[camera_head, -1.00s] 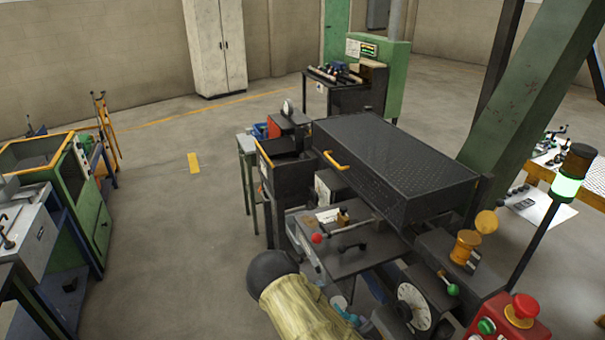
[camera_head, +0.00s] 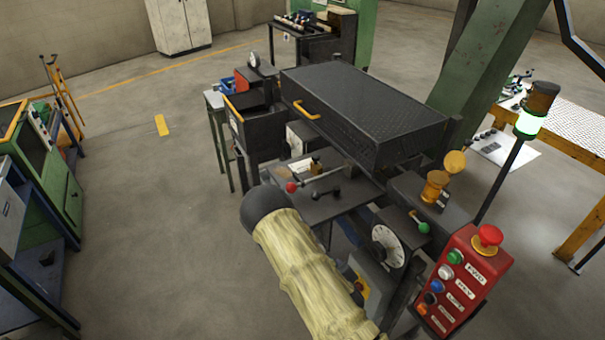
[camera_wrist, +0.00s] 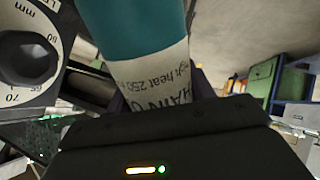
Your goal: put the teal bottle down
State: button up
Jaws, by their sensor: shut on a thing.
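The teal bottle (camera_wrist: 135,25) fills the upper middle of the wrist view. It has a teal body and a pale label band with dark print. My gripper (camera_wrist: 155,100) is shut on it, and the dark gripper body covers the bottle's near end. In the head view the bottle and my gripper's fingers are hidden; only my arm in its pale yellow sleeve shows there, in front of the machine. I cannot see any surface touching the bottle.
A dark machine table (camera_head: 325,190) with levers lies beyond my arm, below a large black hood (camera_head: 365,110). A dial (camera_head: 388,246) and a red button panel (camera_head: 462,285) stand close on the right. Open floor (camera_head: 150,220) lies to the left.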

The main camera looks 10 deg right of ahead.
jog(key=w+a+f+m+t+b, duration=0.1)
jog(key=w+a+f+b, duration=0.2)
jog(key=f+b, duration=0.45)
jog(key=w+a+f+m+t+b, duration=0.1)
jog(key=w+a+f+b, duration=0.2)
jog(key=f+b, duration=0.4)
jog(key=a+f+m+t+h+b, duration=0.1)
jog(key=a+f+m+b, duration=0.1)
jog(key=a+f+b, duration=0.4)
jog(key=w+a+f+m+t+h+b, duration=0.1)
jog(key=a+f+b, duration=0.6)
jog(key=f+b, duration=0.9)
jog(key=w+a+f+m+t+h+b, duration=0.1)
jog(key=a+f+m+t+b, duration=0.2)
jog(key=b, duration=2)
jog(key=a+f+m, duration=0.1)
jog(key=a+f, duration=0.3)
jog(key=f, duration=0.5)
jog(key=shift+a+b, duration=0.25)
jog(key=shift+b, duration=0.1)
jog(key=shift+s, duration=0.1)
